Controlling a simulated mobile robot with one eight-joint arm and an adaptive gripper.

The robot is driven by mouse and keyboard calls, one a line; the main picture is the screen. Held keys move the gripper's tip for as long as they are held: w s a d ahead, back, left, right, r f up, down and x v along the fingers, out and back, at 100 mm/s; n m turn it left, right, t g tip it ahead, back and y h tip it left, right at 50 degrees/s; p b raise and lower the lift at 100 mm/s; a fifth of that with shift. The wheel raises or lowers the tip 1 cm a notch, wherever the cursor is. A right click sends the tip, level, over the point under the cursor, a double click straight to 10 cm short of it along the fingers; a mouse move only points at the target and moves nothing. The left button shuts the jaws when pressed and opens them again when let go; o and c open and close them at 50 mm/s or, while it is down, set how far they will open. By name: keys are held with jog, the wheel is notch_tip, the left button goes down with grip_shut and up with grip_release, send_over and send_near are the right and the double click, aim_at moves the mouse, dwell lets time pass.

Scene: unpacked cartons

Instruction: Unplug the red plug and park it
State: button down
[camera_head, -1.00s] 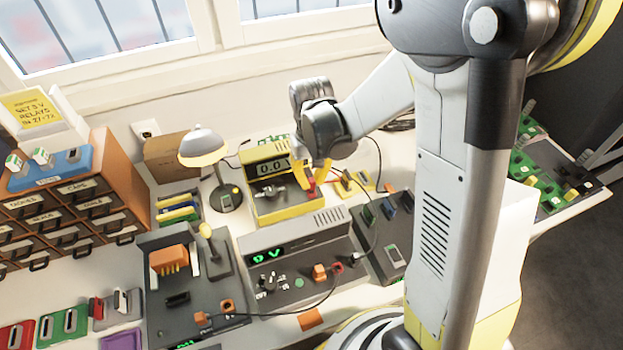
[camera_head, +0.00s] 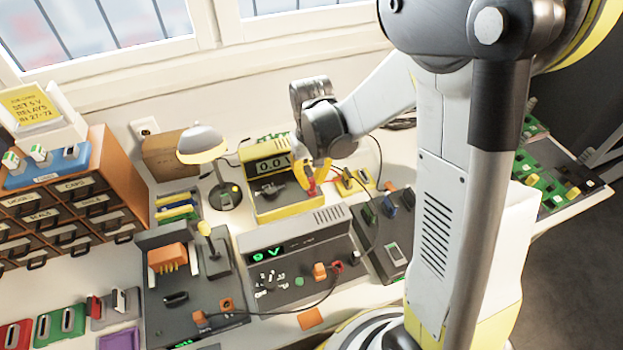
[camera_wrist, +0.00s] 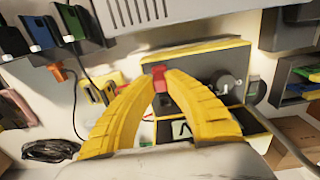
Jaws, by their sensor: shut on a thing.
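The red plug (camera_wrist: 160,79) sits between my fingertips in the wrist view, at the edge of the yellow meter (camera_wrist: 205,60). My gripper (camera_wrist: 158,80) has yellow fingers closed on the plug. In the head view, my gripper (camera_head: 313,182) reaches down at the right side of the yellow meter (camera_head: 262,207), with the red plug (camera_head: 311,187) at its tips. The fingers hide the plug's lower end, so I cannot tell whether it is still seated. A yellow slotted block (camera_head: 355,181) stands just right of the meter.
A grey supply (camera_head: 310,236) with a green display stands in front, with an orange plug (camera_head: 320,270) and cables. A dark rack (camera_head: 386,255) with several coloured modules stands to its right. A lamp (camera_head: 203,140) stands left of the meter. A dark cable coil (camera_wrist: 50,150) lies nearby.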

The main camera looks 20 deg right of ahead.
aim_at(312, 180)
jog(key=shift+f+b, duration=0.3)
dwell(0.4)
jog(key=c, duration=1.4)
grip_release()
jog(key=shift+r, duration=0.1)
notch_tip(312, 180, up, 12)
